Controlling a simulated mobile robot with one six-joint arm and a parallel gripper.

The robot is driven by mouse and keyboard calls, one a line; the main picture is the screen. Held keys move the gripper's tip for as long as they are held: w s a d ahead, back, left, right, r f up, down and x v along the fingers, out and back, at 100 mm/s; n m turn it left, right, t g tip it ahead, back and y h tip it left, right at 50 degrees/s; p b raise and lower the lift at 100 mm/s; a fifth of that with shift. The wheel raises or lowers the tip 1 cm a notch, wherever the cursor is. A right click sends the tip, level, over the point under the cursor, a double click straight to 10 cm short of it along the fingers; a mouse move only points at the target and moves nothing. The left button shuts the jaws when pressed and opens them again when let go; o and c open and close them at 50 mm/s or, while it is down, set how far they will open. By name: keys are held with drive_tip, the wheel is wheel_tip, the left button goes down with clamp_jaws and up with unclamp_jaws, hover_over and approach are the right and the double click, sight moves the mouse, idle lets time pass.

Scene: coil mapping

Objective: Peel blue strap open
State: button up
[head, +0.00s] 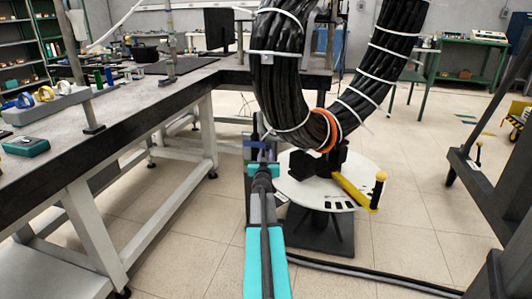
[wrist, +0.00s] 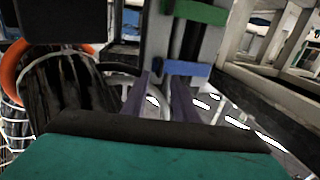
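The blue strap (wrist: 186,69) runs across a grey upright with dark cables in the wrist view. Its left end is close to my gripper's fingertips. My gripper (wrist: 161,79) shows two purple fingers set apart, with nothing visible between them. The right fingertip appears in front of or just below the strap; I cannot tell if it touches. A green strap (wrist: 200,12) crosses the same upright higher up. In the head view my arm reaches forward beside the round stand, and the fingers and strap are too small to tell apart.
A thick black cable bundle (head: 283,85) with white ties and an orange band (head: 327,130) hangs close to my arm. A round white table (head: 300,188) with a yellow handle (head: 354,190) stands below it. A workbench (head: 130,112) is at left. Floor at right is partly open.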

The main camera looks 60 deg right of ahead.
sight(267, 149)
drive_tip(key=shift+b+x, duration=0.4)
drive_tip(key=shift+x, duration=1.8)
clamp_jaws()
